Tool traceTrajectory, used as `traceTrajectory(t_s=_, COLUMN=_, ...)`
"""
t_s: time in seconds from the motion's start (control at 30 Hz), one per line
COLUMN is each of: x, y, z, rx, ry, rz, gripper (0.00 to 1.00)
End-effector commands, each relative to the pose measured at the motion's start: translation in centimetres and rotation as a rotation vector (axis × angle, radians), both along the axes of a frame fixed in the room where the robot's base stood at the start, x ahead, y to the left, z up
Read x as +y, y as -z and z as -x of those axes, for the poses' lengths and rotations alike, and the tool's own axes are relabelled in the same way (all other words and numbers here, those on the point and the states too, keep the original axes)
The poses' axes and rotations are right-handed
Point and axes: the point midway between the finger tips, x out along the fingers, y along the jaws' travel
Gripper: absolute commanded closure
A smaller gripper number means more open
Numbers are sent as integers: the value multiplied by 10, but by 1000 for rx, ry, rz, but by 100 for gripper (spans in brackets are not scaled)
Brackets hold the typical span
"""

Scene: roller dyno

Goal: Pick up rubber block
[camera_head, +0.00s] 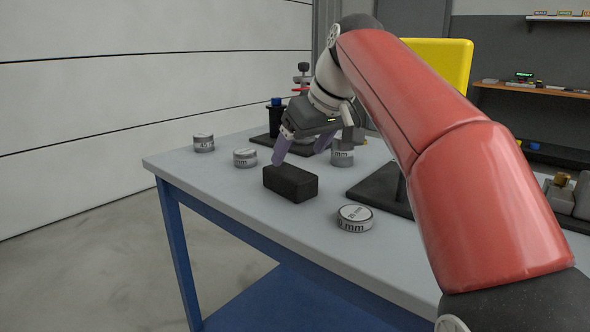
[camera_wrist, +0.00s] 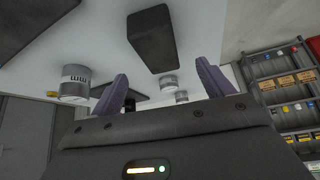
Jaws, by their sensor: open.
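The rubber block (camera_head: 290,183) is a black rectangular block lying on the grey table top (camera_head: 215,172), near its front edge. My gripper (camera_head: 300,148) is above and just behind the block in the head view, with its purple fingers pointing down. The fingers are apart and nothing shows between them. In the wrist view the block (camera_wrist: 152,40) lies beyond the open fingers of my gripper (camera_wrist: 163,85), apart from them. The far finger is partly hidden behind the gripper body and nearby things in the head view.
Several grey labelled cylinders stand around the block: one at front right (camera_head: 355,218), one at left (camera_head: 245,158), one farther left (camera_head: 204,142), one behind (camera_head: 342,153). A black stand base (camera_head: 380,195) lies to the right. A dark device (camera_head: 277,118) stands behind.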

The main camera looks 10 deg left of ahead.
Motion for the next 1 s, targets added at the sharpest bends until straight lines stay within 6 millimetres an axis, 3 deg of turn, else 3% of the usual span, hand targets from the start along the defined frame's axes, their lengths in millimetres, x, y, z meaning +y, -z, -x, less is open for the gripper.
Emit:
traceTrajectory(t_s=0.37, x=14, y=31, z=-12, rx=3, ry=-1, rz=2, gripper=20)
traceTrajectory(t_s=0.6, x=28, y=62, z=-23, rx=3, ry=-2, rz=1, gripper=20)
traceTrajectory(t_s=0.87, x=30, y=66, z=-26, rx=0, ry=0, rz=0, gripper=20)
traceTrajectory(t_s=1.0, x=30, y=66, z=-26, rx=1, ry=0, rz=1, gripper=36)
